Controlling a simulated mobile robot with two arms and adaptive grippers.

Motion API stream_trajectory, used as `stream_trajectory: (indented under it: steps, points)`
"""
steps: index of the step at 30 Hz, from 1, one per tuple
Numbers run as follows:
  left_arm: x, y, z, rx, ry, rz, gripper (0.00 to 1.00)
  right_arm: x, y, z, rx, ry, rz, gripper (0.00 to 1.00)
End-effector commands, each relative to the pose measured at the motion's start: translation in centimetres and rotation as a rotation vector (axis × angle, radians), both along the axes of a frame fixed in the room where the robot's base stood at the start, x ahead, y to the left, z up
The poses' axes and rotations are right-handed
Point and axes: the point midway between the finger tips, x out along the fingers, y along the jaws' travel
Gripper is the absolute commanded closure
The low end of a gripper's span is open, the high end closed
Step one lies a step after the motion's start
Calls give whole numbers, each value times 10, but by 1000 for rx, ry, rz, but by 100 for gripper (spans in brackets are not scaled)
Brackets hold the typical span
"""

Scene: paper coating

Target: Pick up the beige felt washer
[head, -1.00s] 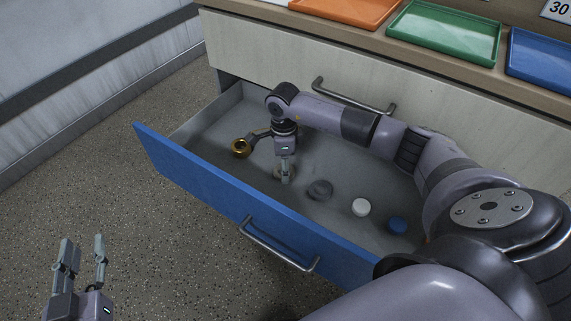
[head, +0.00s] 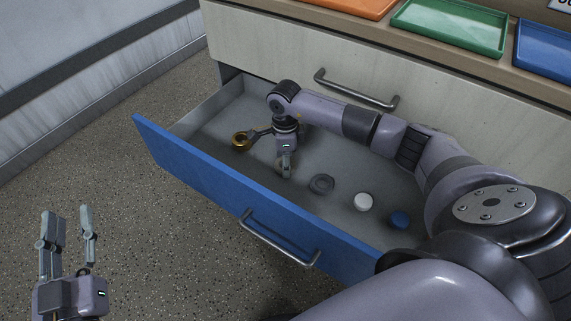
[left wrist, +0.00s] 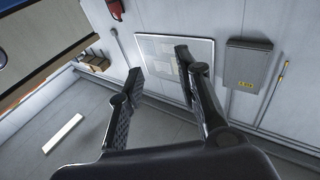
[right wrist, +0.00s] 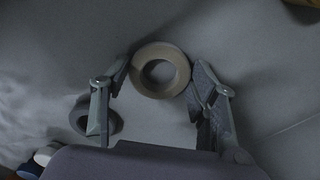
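The beige felt washer (right wrist: 138,72) lies flat on the grey drawer floor in the right wrist view. In the head view only a bit of the washer (head: 279,166) shows behind my right gripper (head: 286,172). In the right wrist view the right gripper (right wrist: 160,78) is open, its fingertips low on either side of the washer's near half. The right finger looks very close to the ring or touching it; I cannot tell if either finger presses on it. My left gripper (head: 67,222) is open and empty outside the drawer, also seen in the left wrist view (left wrist: 155,62).
The open drawer has a blue front (head: 215,185). Inside it lie a brass ring-shaped item (head: 240,143), a grey ring (head: 321,185), a white disc (head: 363,202) and a blue disc (head: 400,219). Orange, green (head: 450,25) and blue trays stand on the counter above.

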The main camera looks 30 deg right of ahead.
Motion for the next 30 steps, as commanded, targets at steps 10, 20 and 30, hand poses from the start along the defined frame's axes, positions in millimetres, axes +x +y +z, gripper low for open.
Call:
stream_trajectory:
  steps: [10,20,30]
  points:
    - [0,0,0,0,0,0,68,0,0,0,0,0,0,62]
    - [1,1,-10,15,61,3,68,0,-1,5,-1,-1,-1,62]
    - [-7,11,-63,88,347,22,68,0,-6,24,0,0,-5,62]
